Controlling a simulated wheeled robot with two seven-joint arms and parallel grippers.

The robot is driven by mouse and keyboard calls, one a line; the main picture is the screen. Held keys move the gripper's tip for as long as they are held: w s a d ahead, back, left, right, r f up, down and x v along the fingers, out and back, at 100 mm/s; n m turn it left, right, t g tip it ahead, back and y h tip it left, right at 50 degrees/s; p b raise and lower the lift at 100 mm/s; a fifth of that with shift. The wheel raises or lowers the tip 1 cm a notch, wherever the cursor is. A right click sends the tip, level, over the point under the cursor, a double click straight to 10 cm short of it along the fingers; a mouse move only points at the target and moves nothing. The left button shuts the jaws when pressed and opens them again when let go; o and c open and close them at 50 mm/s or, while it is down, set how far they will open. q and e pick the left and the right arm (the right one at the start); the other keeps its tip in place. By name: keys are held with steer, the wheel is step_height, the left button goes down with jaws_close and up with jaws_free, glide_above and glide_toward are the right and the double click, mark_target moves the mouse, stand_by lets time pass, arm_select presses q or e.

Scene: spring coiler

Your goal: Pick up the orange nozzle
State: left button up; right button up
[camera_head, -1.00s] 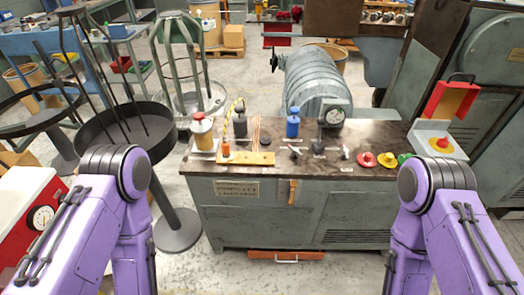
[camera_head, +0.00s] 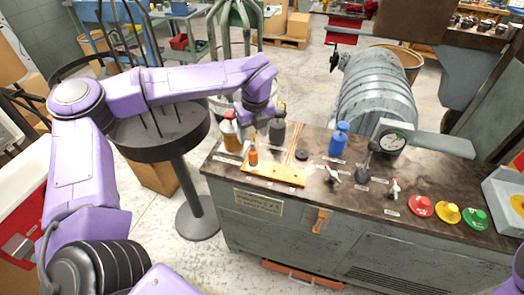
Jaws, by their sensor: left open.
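The orange nozzle (camera_head: 253,157) stands upright at the left end of a yellow board (camera_head: 279,175) on the machine's dark worktop. My left arm reaches in from the left, and its gripper (camera_head: 246,136) is above the worktop, close over the nozzle. The left gripper is open, and its fingers are small and hard to make out against the bottles behind. I see no contact between it and the nozzle. My right gripper is out of view.
An amber bottle (camera_head: 231,137) and a dark grey bottle (camera_head: 277,132) stand close behind the nozzle. A blue bottle (camera_head: 339,140), a gauge (camera_head: 393,141), small levers and red (camera_head: 420,207), yellow and green buttons are farther right.

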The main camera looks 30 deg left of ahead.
mark_target(253, 150)
arm_select(q)
steer(key=f, duration=0.4)
steer(key=shift+a+p, duration=0.2)
steer(key=shift+p, duration=0.2)
step_height(253, 150, down, 5)
steer(key=shift+f+p, duration=0.1)
steer(key=shift+p, duration=0.75)
steer(key=shift+f, duration=0.35)
jaws_close()
